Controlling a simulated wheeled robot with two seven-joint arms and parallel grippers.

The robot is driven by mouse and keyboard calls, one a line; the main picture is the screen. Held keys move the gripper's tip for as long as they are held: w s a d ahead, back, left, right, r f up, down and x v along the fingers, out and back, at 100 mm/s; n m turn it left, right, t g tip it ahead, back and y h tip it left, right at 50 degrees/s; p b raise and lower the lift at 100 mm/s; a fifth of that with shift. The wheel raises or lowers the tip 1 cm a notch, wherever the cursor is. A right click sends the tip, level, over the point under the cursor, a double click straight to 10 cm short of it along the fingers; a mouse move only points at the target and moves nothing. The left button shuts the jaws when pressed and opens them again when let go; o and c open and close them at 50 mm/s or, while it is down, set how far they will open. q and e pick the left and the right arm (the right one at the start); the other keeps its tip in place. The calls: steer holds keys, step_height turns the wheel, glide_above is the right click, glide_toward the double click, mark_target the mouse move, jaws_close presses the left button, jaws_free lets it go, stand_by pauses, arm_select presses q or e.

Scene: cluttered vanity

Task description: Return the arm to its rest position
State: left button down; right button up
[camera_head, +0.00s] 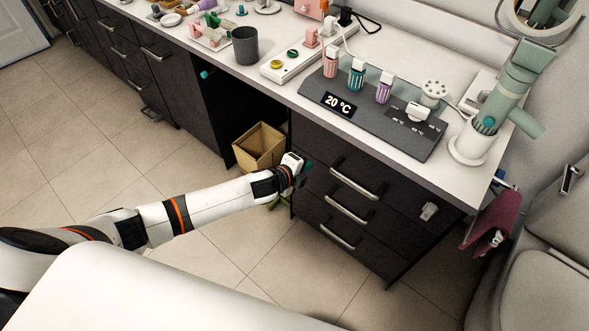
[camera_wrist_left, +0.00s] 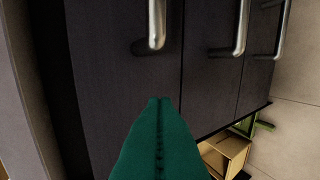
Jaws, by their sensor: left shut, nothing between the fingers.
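My left arm comes in from the left in the head view. Its gripper (camera_head: 306,170) is low in front of the dark drawer cabinet (camera_head: 365,215), at the cabinet's left front edge and below the counter top. In the left wrist view the teal fingers (camera_wrist_left: 158,102) are pressed together with nothing between them. They point toward the dark drawer fronts (camera_wrist_left: 120,60). I cannot tell if the fingertips touch the cabinet. My right gripper is not in view.
A tan open bin (camera_head: 260,147) stands on the floor just behind my left wrist. The counter (camera_head: 450,178) above holds a grey panel reading 20 °C, a dark cup (camera_head: 245,45) and a green hairdryer (camera_head: 510,88). Metal drawer handles (camera_head: 355,184) stick out. Tiled floor at left is clear.

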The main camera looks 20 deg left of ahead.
arm_select(q)
steer(key=v, duration=0.4)
steer(key=s+a+f+n+g+y, duration=0.1)
steer(key=s+a+f+n, duration=0.3)
steer(key=f, duration=0.4)
steer(key=s+a+f+n+g+y, duration=0.1)
steer(key=s+f+n+g, duration=0.15)
steer(key=s+f, duration=0.35)
steer(key=s+a+f+n+g+y, duration=0.1)
steer(key=s+a+f+n, duration=0.25)
steer(key=f, duration=0.55)
steer(key=s+d+f+n+g, duration=0.1)
steer(key=s+f+n, duration=0.3)
steer(key=s, duration=1.2)
steer(key=s+d+f+n+g+y, duration=0.1)
steer(key=s+f+n+g, duration=0.3)
steer(key=s+f, duration=0.5)
steer(key=s+n, duration=0.1)
steer(key=s, duration=0.7)
steer(key=shift+s+d+f+n+g, duration=0.2)
steer(key=shift+s+d+n+g, duration=0.05)
steer(key=shift+s+n+g, duration=0.1)
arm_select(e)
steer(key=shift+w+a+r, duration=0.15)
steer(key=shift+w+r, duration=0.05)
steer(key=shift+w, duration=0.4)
arm_select(q)
steer(key=shift+w, duration=0.1)
